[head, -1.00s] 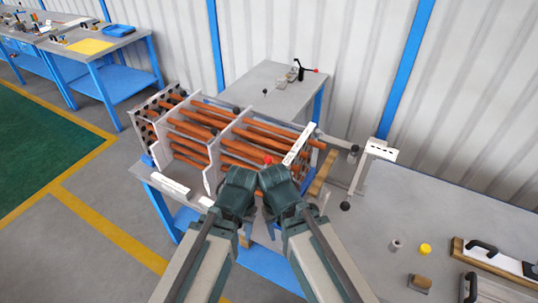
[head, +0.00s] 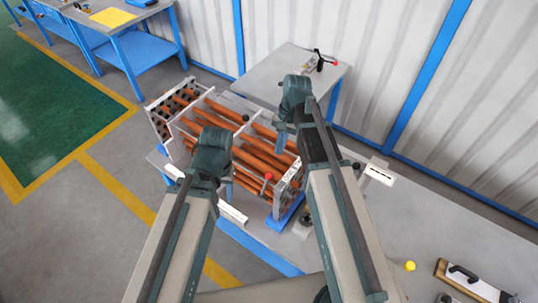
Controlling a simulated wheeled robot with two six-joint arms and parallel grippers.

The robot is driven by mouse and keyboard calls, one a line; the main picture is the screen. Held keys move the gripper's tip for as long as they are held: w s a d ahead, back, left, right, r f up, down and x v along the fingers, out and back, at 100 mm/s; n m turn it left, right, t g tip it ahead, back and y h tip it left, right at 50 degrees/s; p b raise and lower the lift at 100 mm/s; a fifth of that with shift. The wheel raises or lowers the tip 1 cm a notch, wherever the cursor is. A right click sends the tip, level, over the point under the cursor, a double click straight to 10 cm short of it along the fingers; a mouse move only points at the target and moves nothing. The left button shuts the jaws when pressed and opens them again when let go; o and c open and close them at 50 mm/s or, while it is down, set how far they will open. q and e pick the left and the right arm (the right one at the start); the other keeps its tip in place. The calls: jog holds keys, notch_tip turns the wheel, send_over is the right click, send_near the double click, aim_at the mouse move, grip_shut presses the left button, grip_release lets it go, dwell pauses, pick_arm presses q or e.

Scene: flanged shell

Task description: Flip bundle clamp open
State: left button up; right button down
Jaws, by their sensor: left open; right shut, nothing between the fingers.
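A bundle of copper-coloured tubes (head: 262,158) held by pale plates lies on the workbench in the head view. A red knob (head: 268,177) shows at the bundle's near right side; its lever is small and partly hard to make out. A second clamp with a red-tipped handle (head: 320,60) stands on the grey table behind. My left gripper (head: 212,142) is over the left-middle part of the bundle, with its fingers mostly hidden by its own body. My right gripper (head: 281,137) is above the far right part of the bundle, shut and empty, its fingers pointing down.
The grey back table (head: 285,62) is mostly clear. The right workbench (head: 420,225) has free room and bears a yellow piece (head: 409,266) and a board with a black handle (head: 470,278). A white bracket (head: 378,172) stands right of the bundle.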

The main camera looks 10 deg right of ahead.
aim_at(265, 185)
jog(key=shift+w+r, duration=0.15)
jog(key=shift+w, duration=0.05)
dwell(0.3)
jog(key=b+x, duration=0.9)
jog(key=x, duration=0.1)
jog(key=shift+b, duration=0.35)
